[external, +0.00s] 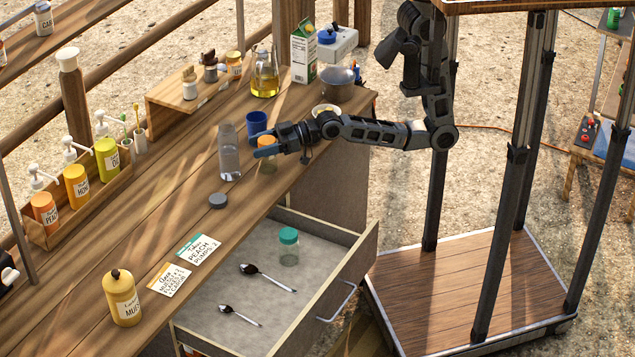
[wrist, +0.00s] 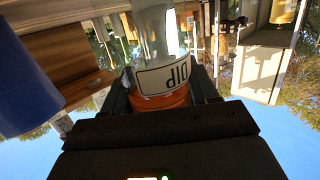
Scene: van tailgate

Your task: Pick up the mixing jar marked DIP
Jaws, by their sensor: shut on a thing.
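The mixing jar marked DIP (wrist: 160,78) is a clear jar with a white label and an orange part at one end; the wrist view shows its lettering upside down. In the external view the jar (external: 267,155) is at the counter's right side, partly hidden by my fingers. My gripper (external: 265,144) reaches in from the right and is shut on the jar, with one finger on each side in the wrist view (wrist: 160,95). I cannot tell whether the jar's base touches the counter.
A clear bottle (external: 229,155) stands close left of the jar, and a blue cup (external: 256,122) close behind. A grey lid (external: 218,200) lies in front. Below, an open drawer (external: 330,240) holds a teal-lidded jar (external: 289,243) and two spoons. A pot (external: 337,82) stands farther back.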

